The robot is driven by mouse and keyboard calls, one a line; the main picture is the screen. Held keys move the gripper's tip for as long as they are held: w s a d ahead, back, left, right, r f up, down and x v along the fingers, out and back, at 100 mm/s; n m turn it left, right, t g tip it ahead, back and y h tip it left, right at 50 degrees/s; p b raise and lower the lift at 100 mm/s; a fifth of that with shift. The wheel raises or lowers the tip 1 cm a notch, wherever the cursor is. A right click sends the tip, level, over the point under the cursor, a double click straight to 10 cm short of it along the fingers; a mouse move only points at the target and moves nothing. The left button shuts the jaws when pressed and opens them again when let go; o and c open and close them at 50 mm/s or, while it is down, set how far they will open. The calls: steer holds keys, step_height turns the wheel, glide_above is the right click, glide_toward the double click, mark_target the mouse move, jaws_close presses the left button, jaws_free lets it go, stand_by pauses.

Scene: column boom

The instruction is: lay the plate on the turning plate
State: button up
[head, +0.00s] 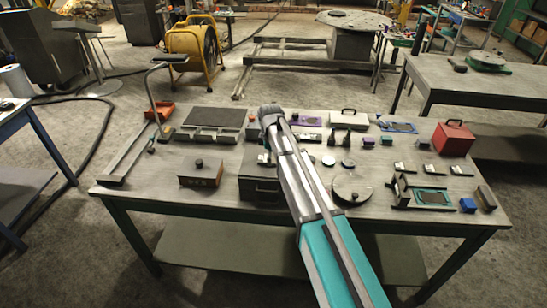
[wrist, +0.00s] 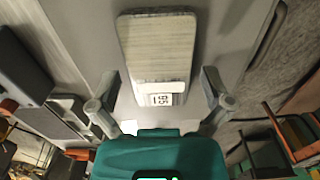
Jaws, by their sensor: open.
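In the wrist view, a pale, streaked flat piece (wrist: 157,45) with rounded corners lies ahead of my gripper (wrist: 159,76). I cannot tell for sure whether this is the plate. My gripper is open, one finger on each side of the piece's near end, with visible gaps. In the head view my arm hides the gripper's fingers and what lies under them. A round grey disc with a dark knob (head: 352,187) lies on the workbench right of my arm; it may be the turning plate.
The workbench (head: 130,190) is crowded. A dark mat (head: 215,118) and a brown box (head: 201,172) are left of my arm. A red box (head: 453,138) and a teal-framed tray (head: 432,197) are at right. A second table (head: 480,88) stands behind right.

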steer(key=shift+r, duration=0.15)
step_height(320, 180, up, 12)
steer(key=p, duration=1.2)
steer(key=shift+s+d, duration=0.1)
stand_by(0.9)
steer(key=s+d+m, duration=1.7)
steer(key=s+d, duration=0.6)
steer(key=s, duration=0.2)
steer(key=shift+s+d+m, duration=0.3)
steer(key=shift+s+d, duration=0.05)
steer(key=shift+d, duration=0.05)
